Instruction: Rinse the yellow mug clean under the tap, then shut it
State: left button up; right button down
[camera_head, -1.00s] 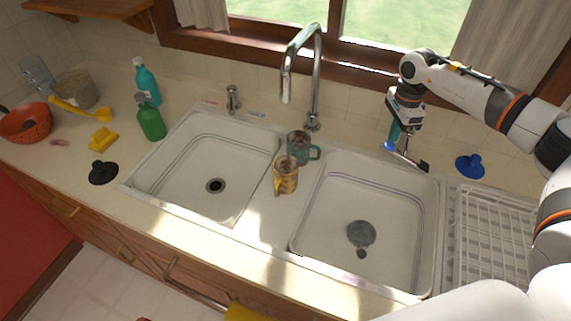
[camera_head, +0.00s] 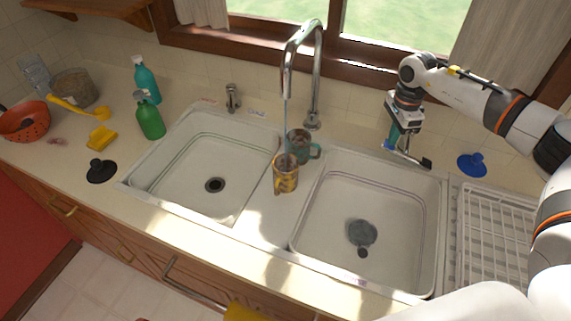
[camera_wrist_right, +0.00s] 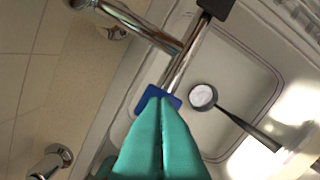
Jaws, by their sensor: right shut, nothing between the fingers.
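The yellow mug (camera_head: 286,178), with brown stains, stands upright on the strip between the two sink basins. My right gripper (camera_head: 393,143) is behind the right basin, far right of the mugs. Its teal fingers (camera_wrist_right: 162,125) are shut and empty in the wrist view, close to a metal bar (camera_wrist_right: 182,62) with a blue end and a black end. I cannot tell whether they touch. My left gripper is out of view.
A dish rack (camera_head: 490,240) lies at right, near a blue stopper (camera_head: 472,166). Green bottle (camera_head: 150,120), sponge (camera_head: 101,139), colander (camera_head: 25,122) and black stopper (camera_head: 101,172) are on the left counter.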

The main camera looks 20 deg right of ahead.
jog(key=shift+f+b, duration=0.45)
jog(key=shift+f, duration=0.4)
notch_tip(320, 180, up, 3)
jog(key=shift+d+r+p, duration=0.1)
jog(key=shift+r+p, duration=0.05)
jog(key=shift+p, duration=1.1)
send_over(430, 165)
jog(key=shift+d+b, duration=0.1)
jog(key=shift+b, duration=0.35)
jog(key=shift+w, duration=0.1)
jog(key=shift+f, duration=0.2)
jog(key=shift+f+b, duration=1)
jog(key=shift+f, duration=0.45)
jog(key=shift+f+b, duration=0.65)
jog(key=shift+f, duration=0.45)
